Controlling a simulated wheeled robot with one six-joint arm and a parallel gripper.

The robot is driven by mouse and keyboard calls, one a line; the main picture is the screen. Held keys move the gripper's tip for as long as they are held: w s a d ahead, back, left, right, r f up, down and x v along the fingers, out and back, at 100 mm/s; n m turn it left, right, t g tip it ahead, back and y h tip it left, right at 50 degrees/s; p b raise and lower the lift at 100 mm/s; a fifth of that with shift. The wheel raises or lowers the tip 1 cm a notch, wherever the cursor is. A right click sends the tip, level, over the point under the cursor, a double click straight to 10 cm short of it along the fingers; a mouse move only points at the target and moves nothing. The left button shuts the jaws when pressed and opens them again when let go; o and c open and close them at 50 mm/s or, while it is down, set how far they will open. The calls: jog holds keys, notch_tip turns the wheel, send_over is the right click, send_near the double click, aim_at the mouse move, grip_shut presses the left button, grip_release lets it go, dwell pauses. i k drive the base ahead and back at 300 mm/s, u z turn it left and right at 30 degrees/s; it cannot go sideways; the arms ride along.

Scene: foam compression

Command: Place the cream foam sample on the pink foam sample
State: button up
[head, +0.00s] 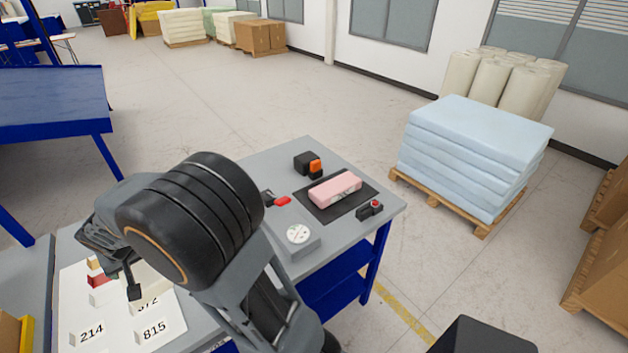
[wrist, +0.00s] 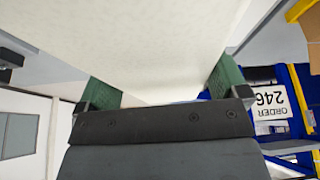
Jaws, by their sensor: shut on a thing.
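The cream foam sample (wrist: 160,45) fills the middle of the wrist view, between the green pads of my gripper (wrist: 164,84), which is shut on it. In the head view my gripper (head: 133,280) is at lower left, over the white sheet and largely hidden by my arm. Part of a cream block (head: 155,283) shows beside it there, mostly covered. The pink foam sample (head: 335,189) lies flat on a dark mat (head: 360,202) on the grey table, well to the right of my gripper. Its top is clear.
Around the mat are a black and orange device (head: 308,164), a red item (head: 283,201), a round dial gauge (head: 298,234) and a small black box with a red button (head: 370,209). The white sheet (head: 75,295) carries numbered cards and small blocks. Stacked blue foam (head: 475,150) stands beyond the table.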

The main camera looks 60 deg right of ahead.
aim_at(336, 184)
jog(key=k, duration=0.45)
jog(key=u, duration=2.7)
jog(key=k, duration=1.45)
jog(key=z, duration=2.2)
